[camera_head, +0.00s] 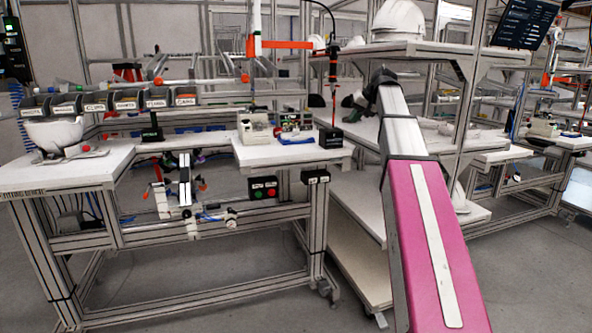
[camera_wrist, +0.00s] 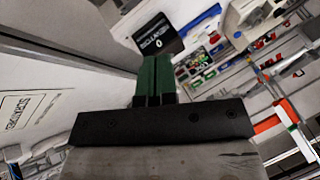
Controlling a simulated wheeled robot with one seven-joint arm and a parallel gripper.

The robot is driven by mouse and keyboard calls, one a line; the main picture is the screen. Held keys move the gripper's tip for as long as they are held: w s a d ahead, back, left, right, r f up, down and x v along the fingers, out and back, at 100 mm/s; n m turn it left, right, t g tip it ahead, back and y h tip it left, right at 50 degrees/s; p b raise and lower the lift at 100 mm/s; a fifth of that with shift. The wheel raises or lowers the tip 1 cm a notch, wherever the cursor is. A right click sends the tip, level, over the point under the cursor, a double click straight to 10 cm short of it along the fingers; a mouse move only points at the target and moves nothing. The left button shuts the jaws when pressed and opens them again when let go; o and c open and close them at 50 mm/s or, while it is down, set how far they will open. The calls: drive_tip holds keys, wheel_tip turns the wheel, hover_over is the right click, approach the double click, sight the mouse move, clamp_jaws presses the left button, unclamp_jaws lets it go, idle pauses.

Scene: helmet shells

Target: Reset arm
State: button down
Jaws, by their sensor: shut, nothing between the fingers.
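My gripper (camera_wrist: 155,80) shows in the wrist view as two green fingers side by side, pressed together on a black mount, with nothing held between them. In the head view my pink and white arm reaches up and away, and my gripper (camera_head: 350,108) is at its far end beside a shelf unit on the right. The fingertips are small and partly hidden by the arm there.
A workbench (camera_head: 70,175) stands at left with part bins (camera_head: 115,103), a white helmet shell (camera_head: 55,135) and a black box (camera_head: 331,138). A shelf unit (camera_head: 400,48) beside my arm holds another white helmet (camera_head: 398,20) on top. Grey floor (camera_head: 225,275) is open in front.

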drive_tip(key=s+a+f+g+h, duration=0.1)
drive_tip(key=s+f, duration=0.1)
drive_tip(key=f, duration=0.8)
drive_tip(key=s+f, duration=0.2)
drive_tip(key=f, duration=0.7)
drive_tip(key=s+f+g+h, duration=0.1)
drive_tip(key=s+f, duration=0.7)
drive_tip(key=f, duration=0.4)
drive_tip(key=s+a+f+g+h, duration=0.1)
drive_tip(key=s+f+h, duration=0.1)
drive_tip(key=s+f, duration=0.7)
drive_tip(key=s+a+f+g+h, duration=0.1)
drive_tip(key=s+f+g, duration=0.1)
drive_tip(key=s+f, duration=0.7)
wheel_tip(320, 180, down, 6)
drive_tip(key=shift+f, duration=0.1)
drive_tip(key=shift+w+a, duration=0.1)
drive_tip(key=shift+a, duration=0.05)
